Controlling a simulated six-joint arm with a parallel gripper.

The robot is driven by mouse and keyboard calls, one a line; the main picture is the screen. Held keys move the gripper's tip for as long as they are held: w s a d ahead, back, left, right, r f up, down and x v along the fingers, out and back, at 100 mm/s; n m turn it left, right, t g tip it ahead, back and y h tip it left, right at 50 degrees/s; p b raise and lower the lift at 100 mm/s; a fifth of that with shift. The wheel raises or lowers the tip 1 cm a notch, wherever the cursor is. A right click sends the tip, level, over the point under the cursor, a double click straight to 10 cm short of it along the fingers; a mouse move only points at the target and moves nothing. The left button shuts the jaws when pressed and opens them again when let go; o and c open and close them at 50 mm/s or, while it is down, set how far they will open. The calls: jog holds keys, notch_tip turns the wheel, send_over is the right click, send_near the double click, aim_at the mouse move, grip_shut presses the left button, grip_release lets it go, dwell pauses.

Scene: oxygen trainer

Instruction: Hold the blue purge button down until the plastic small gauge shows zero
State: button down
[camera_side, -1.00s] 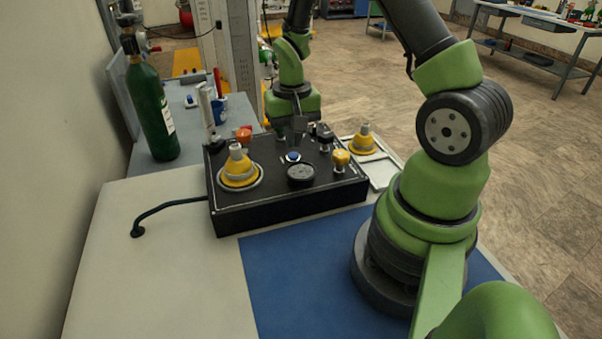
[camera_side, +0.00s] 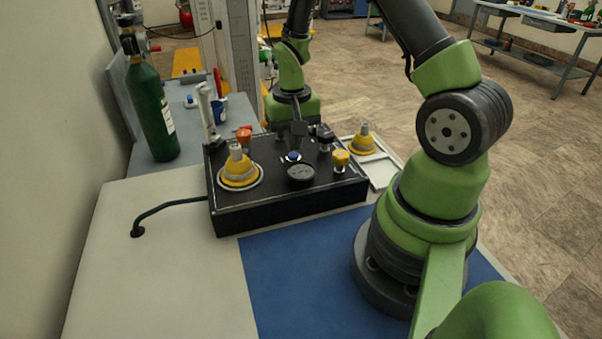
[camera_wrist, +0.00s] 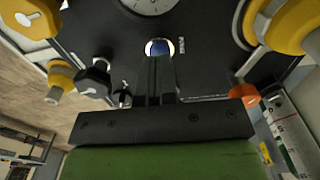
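The blue purge button (camera_side: 293,156) sits in a pale ring on top of the black trainer box (camera_side: 290,210), and shows beyond my fingertips in the wrist view (camera_wrist: 161,47). My gripper (camera_side: 296,149) points down over the button with its two fingers together and nothing between them. In the wrist view the fingertips (camera_wrist: 157,58) overlap the button's near edge; I cannot tell whether they touch it or press it. The small round gauge (camera_side: 301,172) is just in front of the button; it is cut off at the top of the wrist view (camera_wrist: 150,3). Its needle is too small to read.
A yellow-based fitting (camera_side: 239,172) stands left on the box. A yellow knob (camera_side: 341,159), black knob (camera_side: 325,138) and orange knob (camera_side: 244,135) are around the button. A green cylinder (camera_side: 152,115) stands behind left. The blue mat (camera_side: 310,270) in front is clear.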

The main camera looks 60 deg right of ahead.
jog(key=shift+f, duration=0.85)
dwell(1.6)
jog(key=shift+r, duration=3.5)
jog(key=shift+a+r, duration=0.15)
jog(key=shift+r, duration=0.2)
jog(key=s+a+r+n+t, duration=0.2)
jog(key=s+a+r+t, duration=0.15)
jog(key=a+r, duration=0.65)
jog(key=s+a+r+n+t+y, duration=0.2)
jog(key=s+a+r+n+t, duration=0.1)
jog(key=s+r, duration=0.4)
jog(key=shift+s+a+t, duration=0.35)
jog(key=shift+s+a, duration=0.25)
jog(key=shift+s, duration=0.3)
